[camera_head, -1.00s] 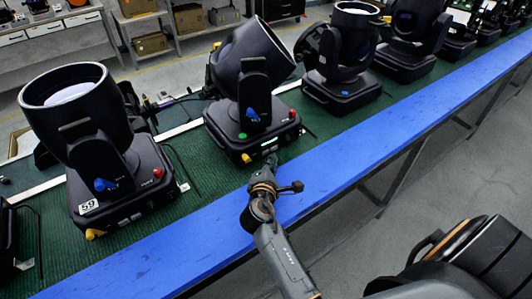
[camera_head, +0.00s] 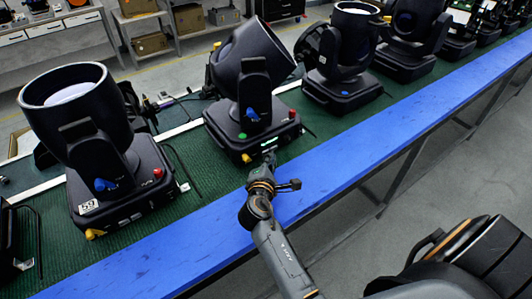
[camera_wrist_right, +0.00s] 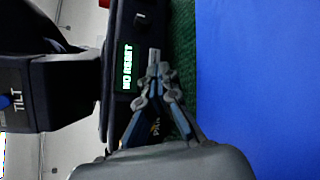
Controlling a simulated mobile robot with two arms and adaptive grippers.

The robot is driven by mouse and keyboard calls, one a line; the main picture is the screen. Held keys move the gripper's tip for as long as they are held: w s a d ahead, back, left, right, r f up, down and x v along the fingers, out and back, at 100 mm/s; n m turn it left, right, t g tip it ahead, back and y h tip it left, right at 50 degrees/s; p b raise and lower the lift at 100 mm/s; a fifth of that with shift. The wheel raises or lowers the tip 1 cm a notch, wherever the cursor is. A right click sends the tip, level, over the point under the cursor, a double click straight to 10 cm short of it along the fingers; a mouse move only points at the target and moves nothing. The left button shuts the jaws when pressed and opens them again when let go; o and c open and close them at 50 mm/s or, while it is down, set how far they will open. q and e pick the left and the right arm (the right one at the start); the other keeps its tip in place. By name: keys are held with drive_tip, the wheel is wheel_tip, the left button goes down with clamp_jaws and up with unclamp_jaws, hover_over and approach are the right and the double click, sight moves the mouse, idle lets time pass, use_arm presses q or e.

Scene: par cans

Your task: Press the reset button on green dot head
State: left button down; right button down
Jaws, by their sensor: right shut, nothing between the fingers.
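The green dot head (camera_head: 250,92) is a black moving-head light, its lamp tilted, with a green dot (camera_head: 242,135) on its base. Its front panel faces me. In the right wrist view the panel's lit display (camera_wrist_right: 127,68) shows green letters, apparently "NO RESET", and a small light-coloured control (camera_wrist_right: 140,17) sits further along. My right gripper (camera_head: 270,154) is shut and empty, its tips at the front of the base. In the right wrist view the tips (camera_wrist_right: 154,58) are beside the display; I cannot tell whether they touch. My left gripper is not in view.
A blue-dot head (camera_head: 342,70) stands to the right and a larger light labelled 59 (camera_head: 85,130) to the left. They stand on a green mat (camera_head: 190,165) behind a blue table edge (camera_head: 350,160). More lights stand at the far right.

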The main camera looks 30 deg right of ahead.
sight(281, 181)
drive_tip(key=shift+w, duration=0.4)
idle(0.7)
drive_tip(key=shift+s, duration=0.85)
drive_tip(key=shift+s+p, duration=0.5)
drive_tip(key=shift+s, duration=0.05)
drive_tip(key=shift+s+d+p, duration=0.2)
drive_tip(key=shift+s+p, duration=0.25)
drive_tip(key=shift+s, duration=1.5)
